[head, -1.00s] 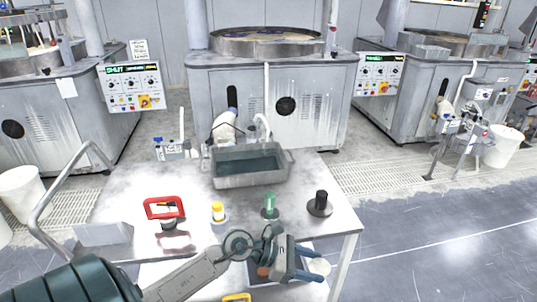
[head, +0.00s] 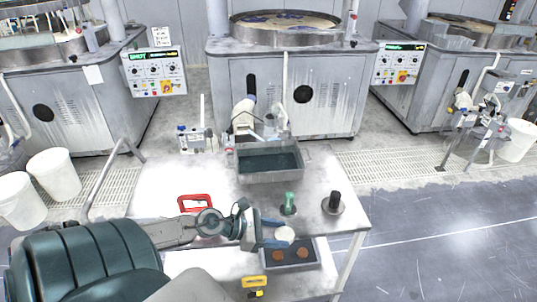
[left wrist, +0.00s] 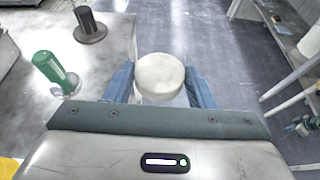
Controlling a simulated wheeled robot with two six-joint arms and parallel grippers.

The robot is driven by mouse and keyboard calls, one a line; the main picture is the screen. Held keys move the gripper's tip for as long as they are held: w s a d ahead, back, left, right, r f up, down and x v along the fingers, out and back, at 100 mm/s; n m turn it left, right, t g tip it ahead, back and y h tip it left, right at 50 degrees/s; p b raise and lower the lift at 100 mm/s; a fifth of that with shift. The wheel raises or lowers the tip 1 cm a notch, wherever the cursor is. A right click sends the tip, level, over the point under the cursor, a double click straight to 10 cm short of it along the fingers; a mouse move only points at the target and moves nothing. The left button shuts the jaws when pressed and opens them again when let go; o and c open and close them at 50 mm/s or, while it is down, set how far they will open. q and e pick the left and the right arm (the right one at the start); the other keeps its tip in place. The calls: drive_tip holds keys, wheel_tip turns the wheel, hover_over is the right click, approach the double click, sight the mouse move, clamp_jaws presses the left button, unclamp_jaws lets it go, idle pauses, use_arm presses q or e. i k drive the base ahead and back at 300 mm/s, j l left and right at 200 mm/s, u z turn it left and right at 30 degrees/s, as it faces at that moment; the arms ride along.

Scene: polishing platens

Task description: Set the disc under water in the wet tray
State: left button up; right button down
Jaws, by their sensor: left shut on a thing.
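The disc (head: 285,233) is round and off-white. My left gripper (head: 276,235) is shut on it, with a blue finger on either side, near the front edge of the table. The left wrist view also shows the disc (left wrist: 160,75) between the fingers, its flat face towards the camera. The wet tray (head: 271,178) is a grey metal basin of dark water at the back of the tabletop. The disc is in front of this tray and apart from it. My right gripper is not in view.
A red frame (head: 195,203) is at left. A lower tray (head: 314,262) holds brown discs. A yellow item (head: 255,283) is near it.

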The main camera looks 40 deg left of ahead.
sight(290, 166)
drive_tip(key=i+j, duration=1.15)
drive_tip(key=j, duration=0.2)
